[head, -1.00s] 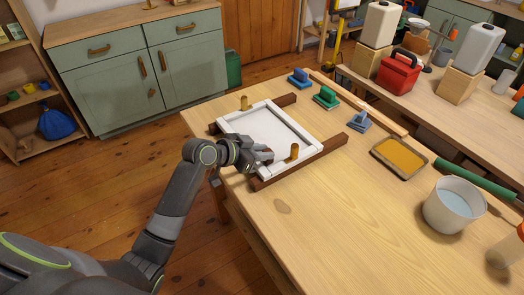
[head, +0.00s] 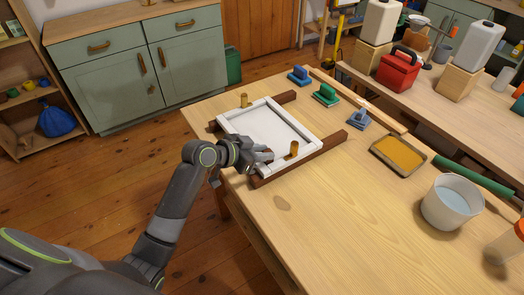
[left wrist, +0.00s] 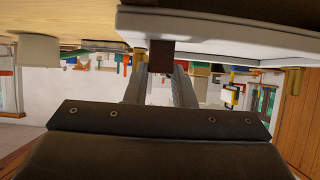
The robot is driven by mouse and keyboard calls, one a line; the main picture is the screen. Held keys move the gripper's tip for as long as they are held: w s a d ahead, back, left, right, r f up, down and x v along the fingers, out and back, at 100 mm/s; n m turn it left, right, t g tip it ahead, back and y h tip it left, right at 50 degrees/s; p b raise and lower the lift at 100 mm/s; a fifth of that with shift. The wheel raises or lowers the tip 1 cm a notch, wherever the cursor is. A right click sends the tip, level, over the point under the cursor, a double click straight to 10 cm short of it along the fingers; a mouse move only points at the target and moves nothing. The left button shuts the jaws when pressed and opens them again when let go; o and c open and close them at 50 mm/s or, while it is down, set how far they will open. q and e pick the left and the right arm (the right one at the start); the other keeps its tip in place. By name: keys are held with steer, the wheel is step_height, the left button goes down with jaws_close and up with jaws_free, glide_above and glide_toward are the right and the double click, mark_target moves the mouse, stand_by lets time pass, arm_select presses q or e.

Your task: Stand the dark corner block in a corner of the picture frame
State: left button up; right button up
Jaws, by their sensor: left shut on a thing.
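The white picture frame (head: 228,130) lies on the wooden table, propped on two dark brown rails. Two golden-brown blocks stand at its corners, one at the far left (head: 244,100) and one at the near right (head: 292,149). My left gripper (head: 265,156) is at the frame's near left corner. In the left wrist view, its fingers (left wrist: 160,82) are shut on the dark corner block (left wrist: 160,56), which sits beside the frame's pale edge (left wrist: 215,38). I cannot tell whether the block touches the frame. The block is mostly hidden in the head view. My right gripper is not in view.
Blue (head: 300,76), green (head: 326,95) and grey-blue (head: 358,120) handled tools lie behind the frame. A tray of yellow material (head: 400,154) and a white bucket (head: 452,202) stand to the right. The table's front middle is clear.

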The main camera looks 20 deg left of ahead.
arm_select(q)
steer(key=o, duration=1)
steer(key=shift+o, duration=0.2)
steer(key=v, duration=1.7)
steer(key=shift+s, duration=0.2)
